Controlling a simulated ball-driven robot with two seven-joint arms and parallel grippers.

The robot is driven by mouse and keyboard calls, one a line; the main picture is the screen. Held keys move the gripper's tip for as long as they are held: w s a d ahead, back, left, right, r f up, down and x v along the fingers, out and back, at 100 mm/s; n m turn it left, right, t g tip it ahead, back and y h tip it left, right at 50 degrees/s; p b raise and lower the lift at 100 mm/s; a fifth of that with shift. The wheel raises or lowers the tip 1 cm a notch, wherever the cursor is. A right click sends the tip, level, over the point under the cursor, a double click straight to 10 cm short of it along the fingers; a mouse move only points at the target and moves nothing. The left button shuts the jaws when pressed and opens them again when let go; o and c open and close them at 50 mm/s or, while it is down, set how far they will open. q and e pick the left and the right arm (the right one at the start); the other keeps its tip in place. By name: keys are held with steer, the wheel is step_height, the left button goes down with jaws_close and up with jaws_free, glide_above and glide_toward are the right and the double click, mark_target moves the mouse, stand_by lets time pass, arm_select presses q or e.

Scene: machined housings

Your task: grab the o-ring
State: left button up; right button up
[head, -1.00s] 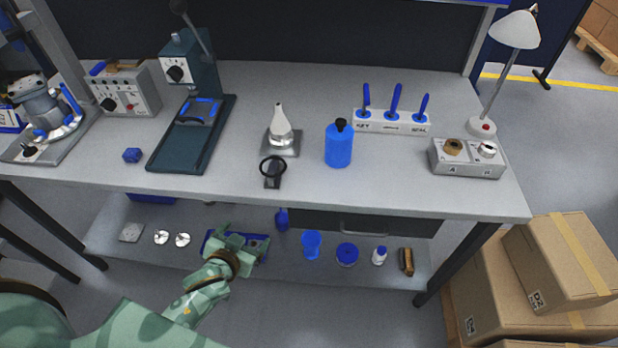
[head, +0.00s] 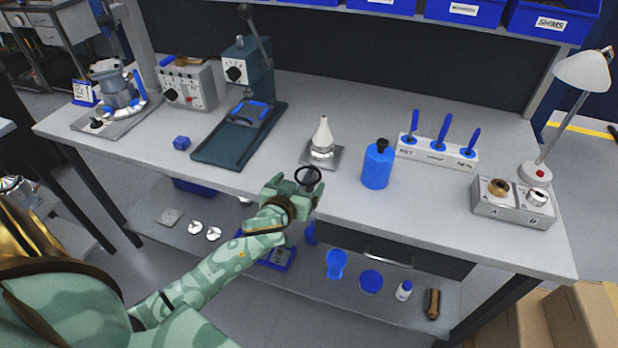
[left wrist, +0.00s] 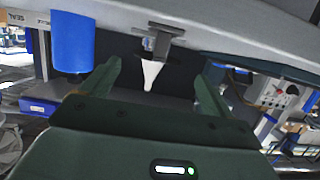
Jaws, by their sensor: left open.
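The black o-ring (head: 308,176) is propped up on a small dark holder near the table's front edge, in front of a white cone on a grey plate (head: 322,141). My left gripper (head: 293,187) is open at the table's front edge, just before the o-ring, and hides most of the holder. In the left wrist view, turned upside down, my two fingers (left wrist: 160,68) are spread with the white cone (left wrist: 151,74) showing between them. I cannot make out the o-ring clearly there. My right gripper is not in view.
A blue bottle (head: 377,166) stands right of the o-ring. A rack with blue-handled tools (head: 437,153) and a grey box marked A and B (head: 512,207) are further right. A lower shelf (head: 330,291) holds small items.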

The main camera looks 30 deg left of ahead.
mark_target(309, 174)
arm_select(q)
steer(key=b+x, duration=0.2)
steer(key=x, duration=0.4)
steer(key=shift+w+d+f, duration=0.15)
steer(key=shift+w+f, duration=0.05)
steer(key=shift+f, duration=0.05)
steer(key=shift+s+r, duration=0.1)
steer(key=shift+c, duration=0.4)
steer(key=c, duration=1)
